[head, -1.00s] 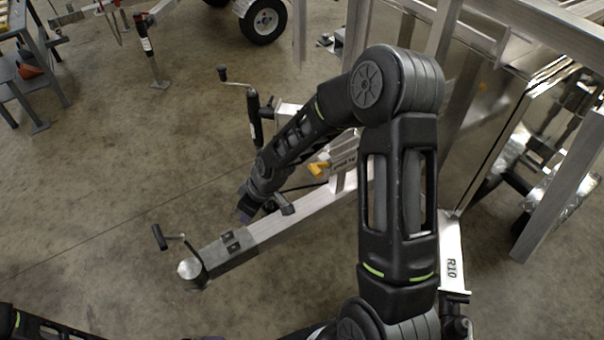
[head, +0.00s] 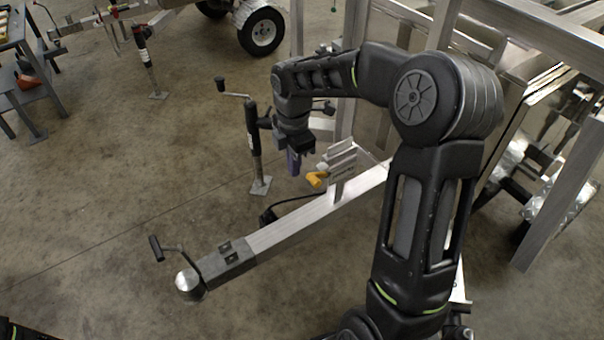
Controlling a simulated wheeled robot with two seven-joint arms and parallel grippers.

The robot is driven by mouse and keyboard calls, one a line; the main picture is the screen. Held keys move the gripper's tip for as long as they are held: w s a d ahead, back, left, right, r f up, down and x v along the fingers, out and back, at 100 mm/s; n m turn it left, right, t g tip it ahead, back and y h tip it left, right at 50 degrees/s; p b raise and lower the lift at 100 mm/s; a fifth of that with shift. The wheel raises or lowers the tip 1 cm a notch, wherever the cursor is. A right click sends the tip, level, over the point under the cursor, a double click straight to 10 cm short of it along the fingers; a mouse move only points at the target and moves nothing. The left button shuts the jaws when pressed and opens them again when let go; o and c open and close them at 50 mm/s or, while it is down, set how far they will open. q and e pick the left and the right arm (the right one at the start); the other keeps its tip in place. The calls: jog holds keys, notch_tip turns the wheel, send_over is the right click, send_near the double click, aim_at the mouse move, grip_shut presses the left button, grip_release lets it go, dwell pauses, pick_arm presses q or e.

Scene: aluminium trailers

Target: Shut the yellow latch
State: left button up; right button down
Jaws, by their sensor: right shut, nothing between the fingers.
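The yellow latch (head: 316,179) is a small yellow piece beside a ribbed metal bracket (head: 340,160) on the trailer's aluminium tongue. My right gripper (head: 294,163) points down just left of and above the latch, with a visible gap between them. Its fingers look closed and empty. The exact position of the latch is too small to tell. My left arm (head: 22,333) shows only as a dark edge at the bottom left corner, and its gripper is out of view.
The aluminium tongue (head: 295,228) runs down left to a coupler (head: 189,283) with a crank handle. A jack post (head: 254,140) with a crank stands left of my right gripper. The trailer frame (head: 500,40) fills the right.

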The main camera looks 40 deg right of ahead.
notch_tip(320, 180, down, 10)
pick_arm(q)
jog(key=shift+r+p, duration=0.4)
pick_arm(e)
jog(key=shift+d+r, duration=0.25)
jog(key=shift+d, duration=0.4)
jog(key=shift+d+r, duration=0.3)
jog(key=shift+d, duration=0.35)
jog(key=shift+d+r, duration=0.25)
jog(key=shift+d, duration=0.4)
pick_arm(q)
jog(key=shift+d+r, duration=0.1)
jog(key=shift+r, duration=0.05)
pick_arm(e)
jog(key=shift+r, duration=0.15)
pick_arm(q)
jog(key=shift+d+r+p, duration=0.25)
jog(key=shift+d+p, duration=0.15)
pick_arm(e)
jog(key=shift+d+r+y, duration=0.1)
jog(key=shift+r+y, duration=0.05)
jog(key=shift+y, duration=0.25)
